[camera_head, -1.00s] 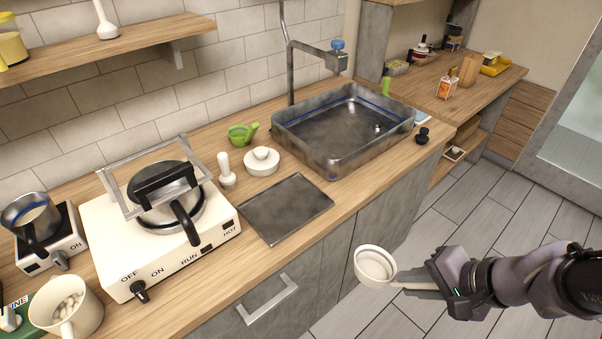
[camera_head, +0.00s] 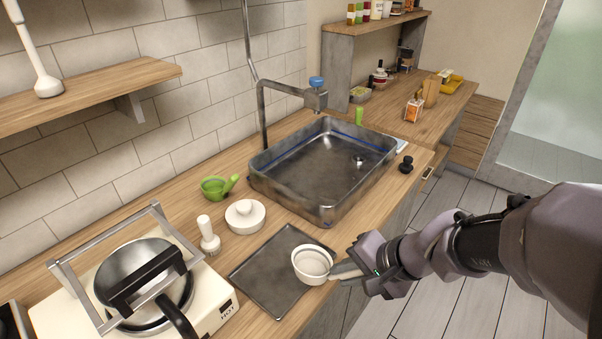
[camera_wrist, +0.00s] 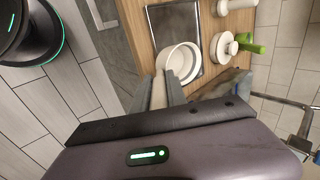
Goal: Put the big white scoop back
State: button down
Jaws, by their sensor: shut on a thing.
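The big white scoop (camera_head: 312,264) is a round white cup with a short handle. My gripper (camera_head: 346,272) is shut on its handle and holds it over the right part of the dark metal tray (camera_head: 262,288) on the counter. In the wrist view the scoop (camera_wrist: 180,62) shows beyond my gripper's fingertips (camera_wrist: 160,92), with its opening visible and looking empty. The tray (camera_wrist: 172,22) lies behind it there. I cannot tell how high the scoop is above the tray.
A metal sink (camera_head: 322,170) stands behind the tray. A white lidded pot (camera_head: 245,216), a white stamp-like tool (camera_head: 209,236) and a green scoop (camera_head: 218,187) stand left of it. A hot plate with a pan (camera_head: 140,285) is at the lower left. A wooden shelf (camera_head: 80,100) hangs on the wall.

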aim_at(313, 262)
jog(key=w+a, duration=0.1)
jog(key=a, duration=0.1)
jog(key=w+a, duration=0.2)
jog(key=w+a+f, duration=0.1)
jog(key=w+a, duration=0.1)
jog(key=a, duration=0.1)
jog(key=shift+w, duration=0.2)
jog(key=shift+f+b, duration=1.55)
jog(key=shift+f, duration=0.35)
jog(key=c, duration=1.3)
grip_release()
jog(key=shift+r, duration=0.1)
